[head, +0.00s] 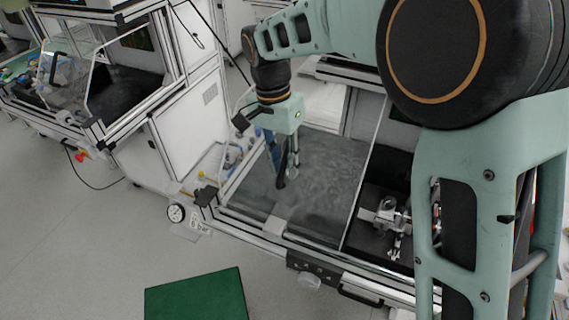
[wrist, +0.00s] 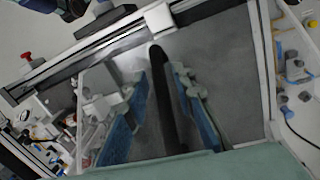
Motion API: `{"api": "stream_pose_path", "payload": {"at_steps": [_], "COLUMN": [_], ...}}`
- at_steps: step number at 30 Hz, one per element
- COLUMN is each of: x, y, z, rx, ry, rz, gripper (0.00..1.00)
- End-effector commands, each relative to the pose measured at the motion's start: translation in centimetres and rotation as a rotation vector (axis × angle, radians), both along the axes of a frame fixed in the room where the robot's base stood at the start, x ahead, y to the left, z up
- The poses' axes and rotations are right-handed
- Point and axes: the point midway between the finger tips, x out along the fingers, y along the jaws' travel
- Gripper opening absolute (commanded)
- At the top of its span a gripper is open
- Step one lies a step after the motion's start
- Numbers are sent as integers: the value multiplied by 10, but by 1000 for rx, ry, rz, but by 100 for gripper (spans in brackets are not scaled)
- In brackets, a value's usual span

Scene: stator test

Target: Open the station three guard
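The station guard (head: 335,185) is a greyish see-through panel in a pale frame, and it looks lowered over the station. It fills much of the wrist view (wrist: 222,60). A black bar handle (head: 281,183) stands out from it, and it runs down the middle of the wrist view (wrist: 170,95). My gripper (head: 285,160) is over the guard at the handle. In the wrist view its blue-padded fingers (wrist: 165,110) are apart, with the handle between them. A gap shows left of the handle; the right finger is close to it, and I cannot tell whether they touch.
A metal fixture (head: 390,215) sits in the dark bay right of the guard. An aluminium rail (head: 260,240) with a pale block (head: 274,226) runs along the front edge. Another station (head: 125,80) stands at left. A green mat (head: 197,297) lies on open grey floor.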

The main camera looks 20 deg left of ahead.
Motion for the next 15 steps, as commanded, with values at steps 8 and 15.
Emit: {"api": "stream_pose_path", "payload": {"at_steps": [8, 15], "x": [0, 1], "y": [0, 4], "z": [0, 24], "rx": [-1, 1], "ry": [1, -1], "rz": [0, 0], "gripper": [28, 28]}}
